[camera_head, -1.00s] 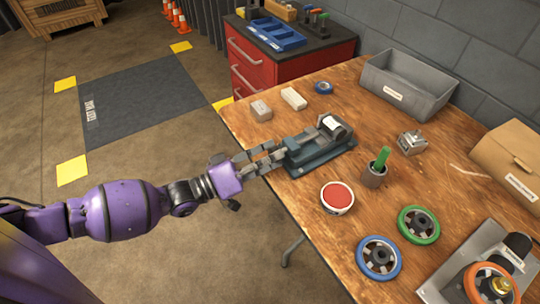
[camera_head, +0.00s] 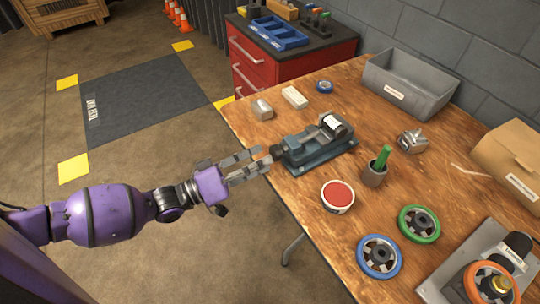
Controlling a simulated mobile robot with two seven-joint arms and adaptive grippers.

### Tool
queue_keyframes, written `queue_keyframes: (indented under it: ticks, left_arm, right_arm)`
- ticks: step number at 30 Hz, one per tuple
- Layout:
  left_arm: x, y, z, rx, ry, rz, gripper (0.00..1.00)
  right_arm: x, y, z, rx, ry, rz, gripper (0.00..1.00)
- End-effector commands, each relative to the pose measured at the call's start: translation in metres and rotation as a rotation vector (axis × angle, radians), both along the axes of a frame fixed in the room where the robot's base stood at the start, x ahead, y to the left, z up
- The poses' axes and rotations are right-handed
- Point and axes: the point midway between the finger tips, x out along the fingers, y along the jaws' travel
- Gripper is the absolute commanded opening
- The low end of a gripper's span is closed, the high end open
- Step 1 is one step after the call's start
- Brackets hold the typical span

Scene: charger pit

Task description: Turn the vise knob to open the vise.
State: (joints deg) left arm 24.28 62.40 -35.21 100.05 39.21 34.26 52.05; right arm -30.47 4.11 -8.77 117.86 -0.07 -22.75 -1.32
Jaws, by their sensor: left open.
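The vise (camera_head: 322,150) is a dark grey-green device on the wooden table, near its left edge. A cylindrical part with a white label sits between its jaws. Its dark round knob (camera_head: 277,153) sticks out at the left end, toward my left gripper. My left gripper (camera_head: 266,161), on a purple arm from the left, is open with its fingers pointing at the knob. The fingertips are just left of the knob; I cannot tell whether they touch it. My right gripper is not in view.
On the wooden table (camera_head: 290,195) a red-topped tin (camera_head: 338,196) stands in front of the vise. A cup with a green handle (camera_head: 375,170) is to its right. A grey block (camera_head: 262,109) and a white block (camera_head: 294,97) lie behind it. Blue and green handwheels lie at the front.

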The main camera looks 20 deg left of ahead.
Motion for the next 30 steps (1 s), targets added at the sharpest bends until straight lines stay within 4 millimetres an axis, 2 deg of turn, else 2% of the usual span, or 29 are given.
queue_keyframes:
  ticks: [1, 6, 12, 30]
  left_arm:
    - [-0.01, 0.009, -0.003, 0.002, 0.004, 0.001, 0.4]
    - [-0.037, 0.032, -0.005, 0.002, 0.004, -0.001, 0.4]
    - [-0.056, 0.049, -0.006, 0.0, 0.0, -0.001, 0.4]
    - [-0.061, 0.053, -0.006, -0.001, 0.0, -0.002, 0.4]
  right_arm:
    - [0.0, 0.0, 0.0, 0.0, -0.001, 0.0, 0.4]
    - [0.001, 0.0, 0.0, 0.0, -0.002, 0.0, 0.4]
    - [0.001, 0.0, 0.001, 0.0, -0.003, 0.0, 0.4]
    - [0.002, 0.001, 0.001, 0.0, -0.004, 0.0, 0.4]
